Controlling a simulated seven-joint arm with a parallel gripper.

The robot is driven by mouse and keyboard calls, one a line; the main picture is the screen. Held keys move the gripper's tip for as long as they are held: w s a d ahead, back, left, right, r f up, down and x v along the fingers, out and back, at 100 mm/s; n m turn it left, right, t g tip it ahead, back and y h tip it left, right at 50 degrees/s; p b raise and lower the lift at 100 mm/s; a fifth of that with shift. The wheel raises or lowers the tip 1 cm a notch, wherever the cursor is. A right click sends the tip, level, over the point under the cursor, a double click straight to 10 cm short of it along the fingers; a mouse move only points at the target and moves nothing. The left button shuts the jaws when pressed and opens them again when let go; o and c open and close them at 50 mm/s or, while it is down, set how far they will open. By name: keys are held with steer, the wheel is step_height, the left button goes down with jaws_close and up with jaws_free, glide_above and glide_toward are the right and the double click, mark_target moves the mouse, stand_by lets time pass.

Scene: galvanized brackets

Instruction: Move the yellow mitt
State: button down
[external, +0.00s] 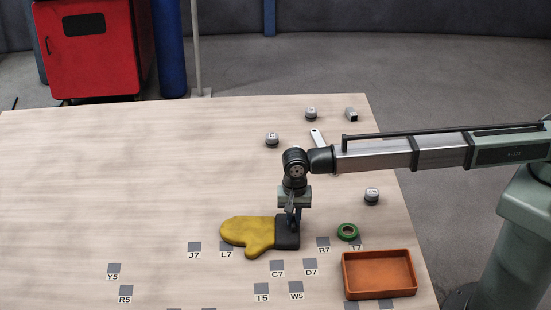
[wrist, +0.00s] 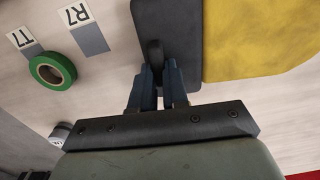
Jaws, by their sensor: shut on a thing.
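The yellow mitt (external: 247,233) lies on the wooden table, its dark grey cuff (external: 287,236) at the right end and its thumb toward the front. In the wrist view the yellow part of the mitt (wrist: 255,35) fills the upper right, with the grey cuff (wrist: 183,20) beside it. My gripper (external: 294,221) is over the cuff, pointing down. In the wrist view my gripper (wrist: 157,75) is shut on the cuff, with a fold of it between the fingers. I cannot tell whether the mitt is lifted off the table.
An orange tray (external: 379,290) and a green tape roll (external: 347,232) are right of the mitt. Labelled grey squares such as J7 (external: 194,246) and C7 (external: 277,265) mark the table. The table's left is clear.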

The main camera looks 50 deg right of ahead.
steer(key=shift+s+d, duration=1.2)
steer(key=c, duration=1.1)
jaws_free()
steer(key=shift+o, duration=0.2)
step_height(320, 180, up, 14)
steer(key=shift+f, duration=0.1)
